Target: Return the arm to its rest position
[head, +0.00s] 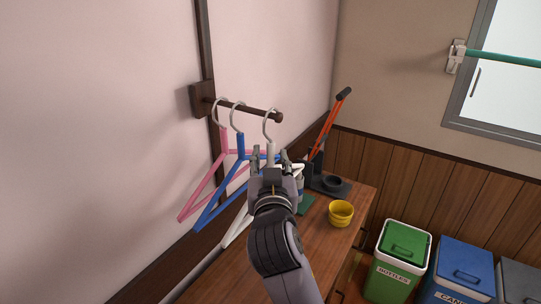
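My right gripper (270,157) is in the middle of the head view, at the end of my arm that comes up from the bottom. Its two fingers are spread apart. The white hanger (239,226) hangs by its hook from the dark wooden peg (258,112); its neck shows between the fingertips, and part of it is hidden behind the gripper. I cannot tell whether the fingers touch it. A blue hanger (211,213) and a pink hanger (194,203) hang further left on the same peg. My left gripper is not in view.
Below is a wooden table (328,251) with a yellow cup (341,214) and a dark stand (331,183) near an orange-handled tool (326,131). Green (401,251) and blue (465,262) bins stand at the lower right. A green pole (505,59) crosses the window.

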